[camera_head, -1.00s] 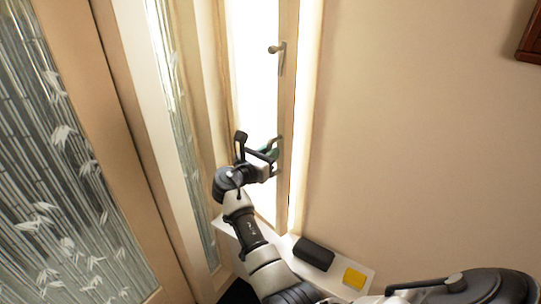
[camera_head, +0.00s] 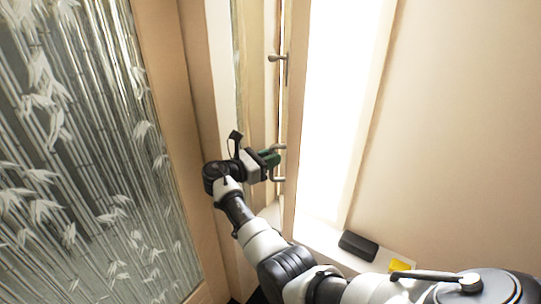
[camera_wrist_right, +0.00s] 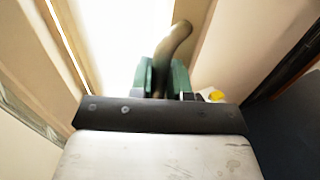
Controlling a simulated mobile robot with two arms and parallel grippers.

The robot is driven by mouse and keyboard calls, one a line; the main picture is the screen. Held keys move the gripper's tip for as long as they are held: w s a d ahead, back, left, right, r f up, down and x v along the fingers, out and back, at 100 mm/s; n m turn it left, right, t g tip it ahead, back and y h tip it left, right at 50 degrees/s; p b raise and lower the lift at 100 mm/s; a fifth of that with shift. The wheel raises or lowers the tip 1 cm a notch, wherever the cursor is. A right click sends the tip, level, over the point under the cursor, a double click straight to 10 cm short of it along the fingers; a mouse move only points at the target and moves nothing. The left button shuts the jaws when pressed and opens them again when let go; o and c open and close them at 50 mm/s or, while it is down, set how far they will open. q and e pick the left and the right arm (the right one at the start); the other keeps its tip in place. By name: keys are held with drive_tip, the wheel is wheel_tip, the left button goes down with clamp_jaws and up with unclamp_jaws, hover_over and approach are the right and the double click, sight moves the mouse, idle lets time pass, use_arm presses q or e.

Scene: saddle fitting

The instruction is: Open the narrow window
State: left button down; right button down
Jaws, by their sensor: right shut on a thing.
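The narrow window's sash (camera_head: 296,120) stands swung inward, seen nearly edge-on, with the bright opening (camera_head: 345,100) to its right. An upper lever handle (camera_head: 278,58) sits on the sash. My right gripper (camera_head: 270,159) is at the lower handle (camera_head: 279,179), with its green fingers shut on it. In the right wrist view, the curved handle (camera_wrist_right: 178,42) rises from between the green fingers (camera_wrist_right: 164,80). My left gripper is not in view.
A black box (camera_head: 358,246) and a yellow item (camera_head: 400,265) lie on the white ledge (camera_head: 320,238) below the opening.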

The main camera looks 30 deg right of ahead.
drive_tip(key=shift+w+a, duration=0.15)
drive_tip(key=shift+w, duration=0.05)
idle(0.3)
drive_tip(key=c, duration=1.1)
unclamp_jaws()
drive_tip(key=a+b, duration=0.2)
drive_tip(key=a, duration=0.8)
drive_tip(key=shift+w+a, duration=0.2)
drive_tip(key=shift+a, duration=0.1)
drive_tip(key=shift+f, duration=0.15)
